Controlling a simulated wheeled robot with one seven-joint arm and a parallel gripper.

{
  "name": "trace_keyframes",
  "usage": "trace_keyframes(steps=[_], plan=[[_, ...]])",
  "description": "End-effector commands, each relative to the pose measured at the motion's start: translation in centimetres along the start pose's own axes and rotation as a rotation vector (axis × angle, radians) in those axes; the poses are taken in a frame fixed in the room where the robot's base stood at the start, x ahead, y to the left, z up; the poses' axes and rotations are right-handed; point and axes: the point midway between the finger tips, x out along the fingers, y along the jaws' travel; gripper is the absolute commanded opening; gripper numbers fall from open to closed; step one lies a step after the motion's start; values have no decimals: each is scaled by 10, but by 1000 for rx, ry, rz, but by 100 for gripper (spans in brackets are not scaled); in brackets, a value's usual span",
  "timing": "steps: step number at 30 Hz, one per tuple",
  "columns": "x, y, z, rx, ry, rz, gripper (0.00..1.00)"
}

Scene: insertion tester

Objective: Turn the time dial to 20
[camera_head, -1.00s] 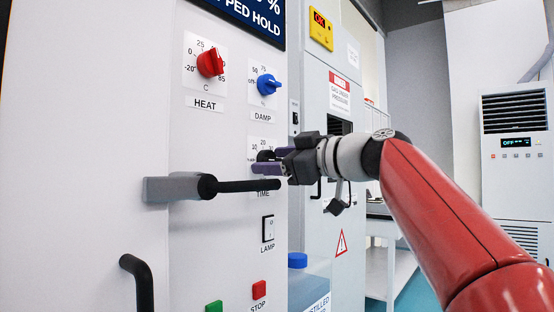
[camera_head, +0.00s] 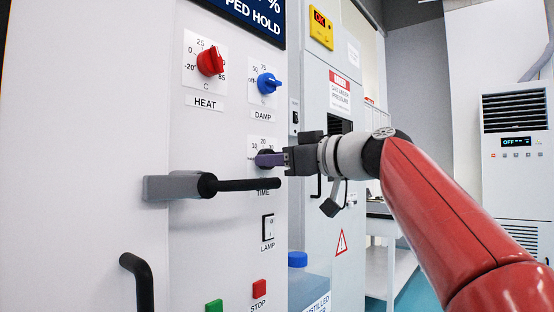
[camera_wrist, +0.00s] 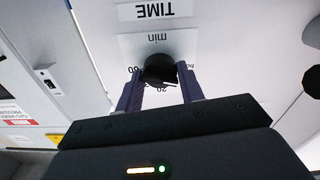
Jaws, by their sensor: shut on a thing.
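The time dial (camera_wrist: 160,69) is a round black knob on a white scale plate below the damp dial. In the wrist view it sits between the two purple fingers of my gripper (camera_wrist: 161,74), one on each side, shut on it. The plate appears upside down there, with "min" and a "20" mark readable; some marks are covered by the fingers. In the head view my gripper (camera_head: 264,158) reaches the dial from the right and covers most of it. The number the dial points to cannot be told clearly.
A black door handle bar (camera_head: 240,185) sticks out just below the dial, close under my gripper. The red heat dial (camera_head: 210,62) and blue damp dial (camera_head: 267,83) are above. The lamp switch (camera_head: 268,228) and stop button (camera_head: 259,287) are below.

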Motion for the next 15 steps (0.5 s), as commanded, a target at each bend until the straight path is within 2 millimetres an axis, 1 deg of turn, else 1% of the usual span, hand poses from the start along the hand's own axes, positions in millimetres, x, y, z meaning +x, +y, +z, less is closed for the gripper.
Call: trace_keyframes(steps=[15], plan=[[0,0,-1,491,-1,-1,15]])
